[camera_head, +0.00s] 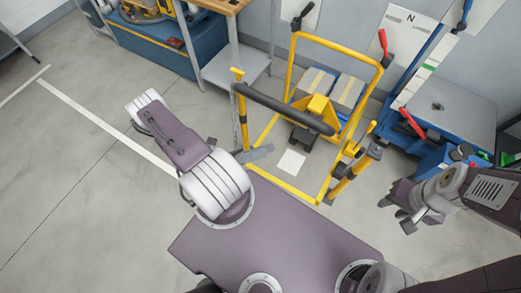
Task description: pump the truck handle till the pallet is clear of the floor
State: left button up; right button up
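A yellow truck (290,70) stands ahead with a tall looped frame. Its black handle bar (285,108) crosses the near side, sloping down to the right. Two grey boxes with tan tape, a left box (312,84) and a right box (347,91), sit within the frame. I cannot make out a pallet or any gap to the floor. My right gripper (398,214) is at the right, open and empty, apart from the truck and lower right of the handle.
A blue lift table (455,105) with red-gripped levers stands right of the truck. A workbench with a grey lower shelf (238,66) and a blue bin (165,45) stand at the back left. Floor with a white line (100,125) is clear at left.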

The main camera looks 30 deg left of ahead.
pick_arm(q)
jog(key=b+v, duration=0.3)
jog(key=v, duration=0.6)
